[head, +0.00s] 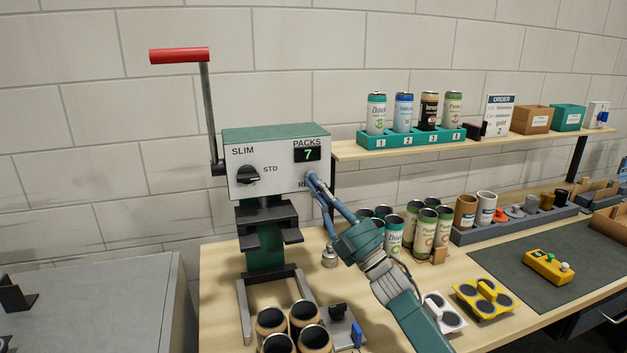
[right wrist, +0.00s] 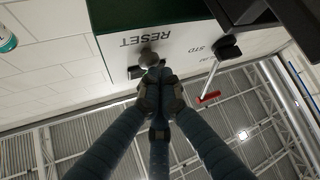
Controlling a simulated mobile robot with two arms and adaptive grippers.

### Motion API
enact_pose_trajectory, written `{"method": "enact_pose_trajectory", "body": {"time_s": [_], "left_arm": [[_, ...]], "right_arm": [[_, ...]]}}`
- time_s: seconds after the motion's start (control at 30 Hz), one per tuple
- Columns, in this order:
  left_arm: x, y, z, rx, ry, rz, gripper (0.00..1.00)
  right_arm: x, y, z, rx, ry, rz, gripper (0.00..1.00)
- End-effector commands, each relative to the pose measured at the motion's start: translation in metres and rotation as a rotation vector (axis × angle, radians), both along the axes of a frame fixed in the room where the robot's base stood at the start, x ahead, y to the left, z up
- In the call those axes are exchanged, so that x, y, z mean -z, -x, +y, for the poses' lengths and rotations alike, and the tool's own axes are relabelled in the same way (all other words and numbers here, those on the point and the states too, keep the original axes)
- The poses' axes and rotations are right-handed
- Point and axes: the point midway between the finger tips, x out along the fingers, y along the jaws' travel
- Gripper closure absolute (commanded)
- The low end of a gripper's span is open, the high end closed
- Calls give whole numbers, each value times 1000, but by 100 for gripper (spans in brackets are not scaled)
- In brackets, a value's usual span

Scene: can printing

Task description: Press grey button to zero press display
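The press (head: 275,150) is a white-fronted box with a green top. Its PACKS display (head: 307,154) reads 7. The round grey button (right wrist: 149,58) sits beside the word RESET in the right wrist view; in the head view my gripper covers it. My right gripper (head: 312,178) is at the lower right of the press front. In the right wrist view its fingertips (right wrist: 160,80) are together with nothing seen between them, right at the button. I cannot tell whether they touch it. My left gripper is not in view.
A black SLIM/STD knob (head: 248,174) is on the press front, and a red-handled lever (head: 180,55) rises at its left. Several brown cans (head: 304,313) stand below. Green-labelled cans (head: 426,230) stand on the bench right of my gripper, under a shelf (head: 365,151).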

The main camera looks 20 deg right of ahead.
Motion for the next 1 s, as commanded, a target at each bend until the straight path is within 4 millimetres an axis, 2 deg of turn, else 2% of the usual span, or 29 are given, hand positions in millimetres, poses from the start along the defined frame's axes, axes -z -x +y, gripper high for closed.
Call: {"method": "enact_pose_trajectory", "body": {"time_s": [0.7,1.0], "left_arm": [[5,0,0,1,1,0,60],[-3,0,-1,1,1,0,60]], "right_arm": [[-1,-6,0,1,-1,0,100],[-1,4,0,0,-1,1,100]]}}
